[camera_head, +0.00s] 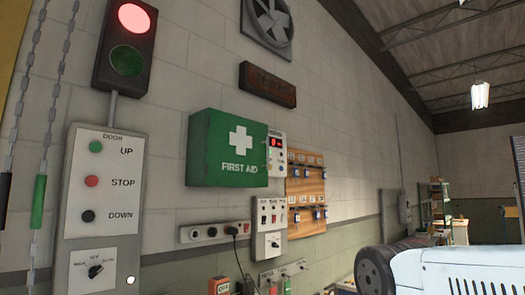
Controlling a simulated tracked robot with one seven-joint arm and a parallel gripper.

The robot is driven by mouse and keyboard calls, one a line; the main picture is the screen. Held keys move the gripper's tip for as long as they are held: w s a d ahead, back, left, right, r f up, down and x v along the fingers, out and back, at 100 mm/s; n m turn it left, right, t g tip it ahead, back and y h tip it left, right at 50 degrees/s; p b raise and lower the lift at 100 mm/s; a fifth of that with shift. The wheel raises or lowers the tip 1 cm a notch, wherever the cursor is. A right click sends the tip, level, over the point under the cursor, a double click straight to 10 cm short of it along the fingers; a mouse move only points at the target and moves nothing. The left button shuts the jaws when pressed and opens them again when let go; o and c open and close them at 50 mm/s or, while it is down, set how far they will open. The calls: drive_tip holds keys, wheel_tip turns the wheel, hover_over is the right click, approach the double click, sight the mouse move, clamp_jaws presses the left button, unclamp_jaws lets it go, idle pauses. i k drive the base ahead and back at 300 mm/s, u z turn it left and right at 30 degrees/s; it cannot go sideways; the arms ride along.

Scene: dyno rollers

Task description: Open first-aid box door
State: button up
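The green first-aid box (228,149) hangs on the block wall near the middle of the view. Its front door (238,170) bears a white cross and the words FIRST AID, and it looks shut, flush with the box. No handle or latch can be made out on it. My gripper is not in view.
A door control panel (103,190) with a traffic light (126,42) above stands at the left, beside hanging chains (57,90). A small display unit (276,152) and a key board (306,192) adjoin the box's right side. A socket strip (205,233) runs below.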

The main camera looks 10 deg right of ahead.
sight(237, 148)
drive_tip(key=u, duration=0.1)
drive_tip(key=i, duration=1)
drive_tip(key=z, duration=0.1)
